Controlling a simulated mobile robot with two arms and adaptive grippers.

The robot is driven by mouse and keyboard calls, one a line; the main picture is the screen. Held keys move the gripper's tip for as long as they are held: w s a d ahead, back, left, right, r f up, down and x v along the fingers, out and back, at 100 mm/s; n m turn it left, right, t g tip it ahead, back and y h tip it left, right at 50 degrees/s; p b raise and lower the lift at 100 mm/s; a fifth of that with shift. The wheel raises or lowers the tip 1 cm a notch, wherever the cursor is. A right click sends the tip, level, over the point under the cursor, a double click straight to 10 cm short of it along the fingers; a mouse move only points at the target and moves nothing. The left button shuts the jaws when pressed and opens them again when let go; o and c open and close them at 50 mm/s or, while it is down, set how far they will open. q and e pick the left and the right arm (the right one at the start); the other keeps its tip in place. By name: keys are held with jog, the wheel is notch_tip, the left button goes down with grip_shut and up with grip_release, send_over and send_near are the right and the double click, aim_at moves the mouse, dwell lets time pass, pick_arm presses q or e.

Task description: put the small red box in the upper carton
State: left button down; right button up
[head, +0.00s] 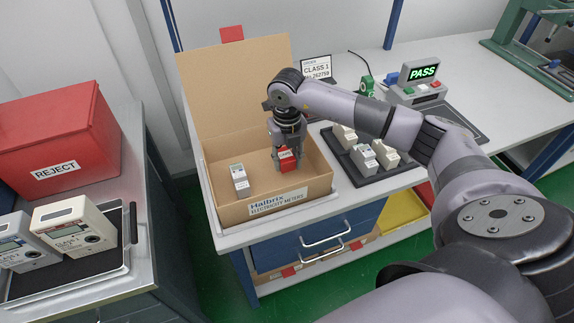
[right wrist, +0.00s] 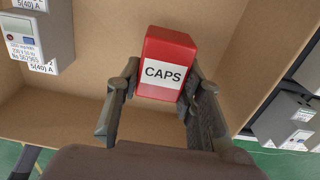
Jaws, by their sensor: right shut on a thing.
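The small red box labelled CAPS (head: 287,164) is inside the open brown carton (head: 320,187) marked Halbrix Electricity Meters, on the workbench. My right gripper (head: 287,148) reaches down into the carton and is shut on the red box. In the right wrist view the red box (right wrist: 164,62) sits between the two fingers of my right gripper (right wrist: 158,95). I cannot tell whether its underside touches the carton floor. A grey meter (head: 239,180) stands in the carton to the left of the box. My left gripper is not in view.
A dark tray (head: 345,158) with several meters lies right of the carton. Behind it are a PASS display (head: 420,73) and a Class 1 sign (head: 317,70). At left, a red REJECT bin (head: 55,135) and two meters stand on a grey cabinet.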

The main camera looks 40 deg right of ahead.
aim_at(287, 167)
notch_tip(287, 167, down, 3)
jog(key=shift+r, duration=0.15)
jog(key=shift+f, duration=0.2)
jog(key=shift+f, duration=0.1)
jog(key=o, duration=1.2)
jog(key=shift+c, duration=0.2)
jog(key=shift+r, duration=0.35)
notch_tip(287, 167, up, 12)
jog(key=shift+f+b, duration=0.2)
jog(key=shift+b, duration=0.75)
